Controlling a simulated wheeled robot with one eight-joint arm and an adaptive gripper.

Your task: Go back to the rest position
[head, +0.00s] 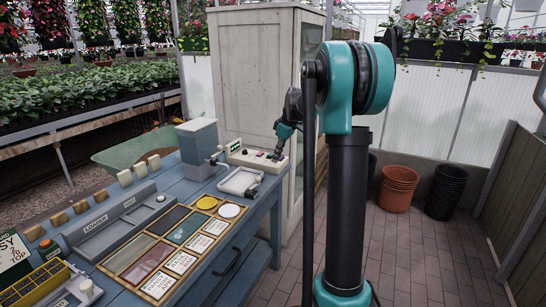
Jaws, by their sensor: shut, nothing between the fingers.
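My gripper (278,153) is small in the head view, at the far right end of the blue workbench (232,240). Its fingers point down and look shut and empty. They are over or at the right part of a pale control box (250,156) with small knobs or buttons. I cannot tell whether the fingertips touch it. My own teal and black arm stands in the foreground and hides part of the view behind it.
The bench holds a hopper machine (198,140), a small tray (241,181), a grey loader (118,222) and a wooden panel of coloured tiles (186,233). A pale cabinet (262,70) stands behind.

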